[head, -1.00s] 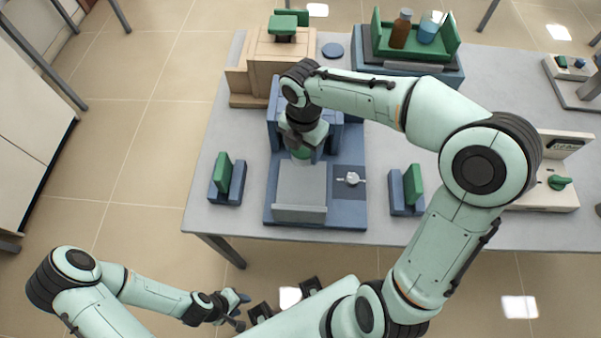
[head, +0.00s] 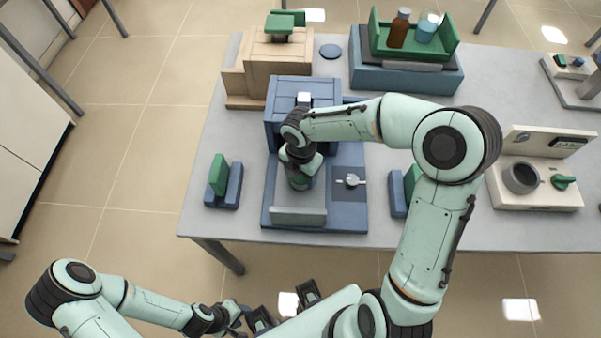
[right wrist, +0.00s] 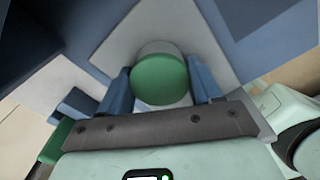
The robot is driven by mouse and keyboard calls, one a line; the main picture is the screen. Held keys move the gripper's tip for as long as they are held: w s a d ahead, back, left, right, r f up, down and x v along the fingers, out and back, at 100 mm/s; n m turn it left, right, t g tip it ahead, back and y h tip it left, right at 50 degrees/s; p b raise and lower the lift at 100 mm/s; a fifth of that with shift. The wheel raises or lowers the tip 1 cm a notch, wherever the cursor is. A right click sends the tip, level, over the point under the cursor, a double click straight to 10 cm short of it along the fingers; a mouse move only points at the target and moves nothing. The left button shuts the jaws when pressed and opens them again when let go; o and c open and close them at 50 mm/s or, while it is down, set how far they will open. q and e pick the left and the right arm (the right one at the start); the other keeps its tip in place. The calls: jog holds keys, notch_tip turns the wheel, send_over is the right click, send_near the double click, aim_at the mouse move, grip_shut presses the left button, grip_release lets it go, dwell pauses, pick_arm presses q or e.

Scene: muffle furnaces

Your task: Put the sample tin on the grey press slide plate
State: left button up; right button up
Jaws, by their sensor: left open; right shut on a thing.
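The sample tin (right wrist: 160,79) has a round green top and a pale grey side in the right wrist view. My right gripper (right wrist: 159,88) is shut on it, one blue finger on each side. In the head view my right gripper (head: 302,183) points down over the grey press slide plate (head: 297,215) and mostly hides the tin. The plate also spreads behind the tin in the wrist view (right wrist: 120,42). I cannot tell whether the tin touches the plate. My left gripper (head: 243,312) is open and empty, low in front of the table.
The blue press (head: 300,90) stands behind the plate, with a silver knob (head: 350,181) at right. Blue-and-green holders stand left (head: 224,182) and right (head: 399,195). A green tray (head: 381,48) with a bottle and beaker stands behind. Bare tabletop (head: 215,135) lies left of the press.

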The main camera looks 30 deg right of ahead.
jog(key=shift+f, duration=0.15)
jog(key=o, duration=1.1)
pick_arm(q)
jog(key=shift+f, duration=0.1)
jog(key=shift+w+r+p, duration=0.35)
jog(key=shift+r+p, duration=0.15)
jog(key=shift+r, duration=0.15)
jog(key=shift+w+r+p, duration=0.35)
jog(key=shift+r+p, duration=0.15)
jog(key=shift+r, duration=0.15)
pick_arm(e)
jog(key=shift+r, duration=6.2)
